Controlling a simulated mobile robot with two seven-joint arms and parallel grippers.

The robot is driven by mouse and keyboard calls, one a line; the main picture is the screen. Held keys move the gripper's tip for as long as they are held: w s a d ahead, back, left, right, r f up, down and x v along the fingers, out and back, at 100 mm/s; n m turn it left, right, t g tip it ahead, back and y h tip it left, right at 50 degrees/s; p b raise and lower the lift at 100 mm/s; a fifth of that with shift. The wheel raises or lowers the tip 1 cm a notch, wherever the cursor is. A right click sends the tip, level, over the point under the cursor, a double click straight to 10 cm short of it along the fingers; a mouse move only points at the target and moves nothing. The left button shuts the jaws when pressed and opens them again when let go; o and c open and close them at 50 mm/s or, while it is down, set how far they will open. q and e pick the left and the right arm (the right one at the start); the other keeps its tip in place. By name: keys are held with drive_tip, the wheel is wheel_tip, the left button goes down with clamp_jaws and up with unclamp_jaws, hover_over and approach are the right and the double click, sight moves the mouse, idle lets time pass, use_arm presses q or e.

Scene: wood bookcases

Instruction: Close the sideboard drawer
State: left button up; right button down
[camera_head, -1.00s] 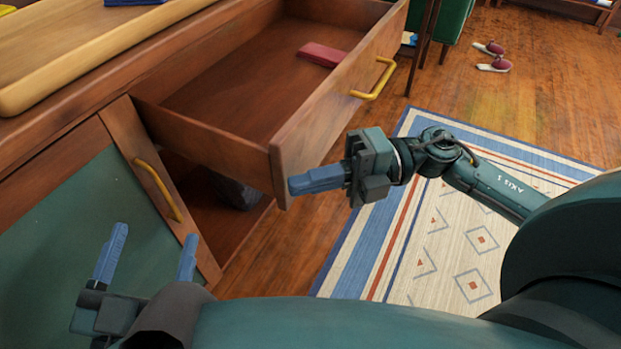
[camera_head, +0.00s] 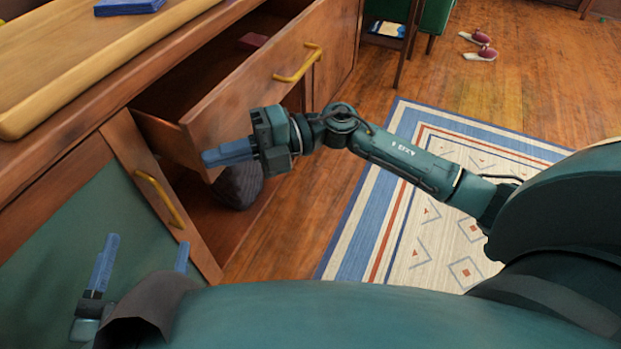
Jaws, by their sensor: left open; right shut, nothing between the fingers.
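The wooden sideboard (camera_head: 68,112) stands on the left. Its upper drawer (camera_head: 240,92) is partly open, with a yellow handle (camera_head: 298,66) on its front.
A dark round object (camera_head: 238,184) sits in the open compartment. A wooden tray (camera_head: 60,70) and blue book (camera_head: 128,6) lie on top. A patterned rug (camera_head: 400,215) covers the floor; shoes (camera_head: 479,46) lie beyond.

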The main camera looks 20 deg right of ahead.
sight(186, 142)
drive_tip(key=w+a, duration=0.4)
drive_tip(key=shift+w, duration=0.25)
drive_tip(key=shift+w+a, duration=0.35)
drive_tip(key=shift+w, duration=0.25)
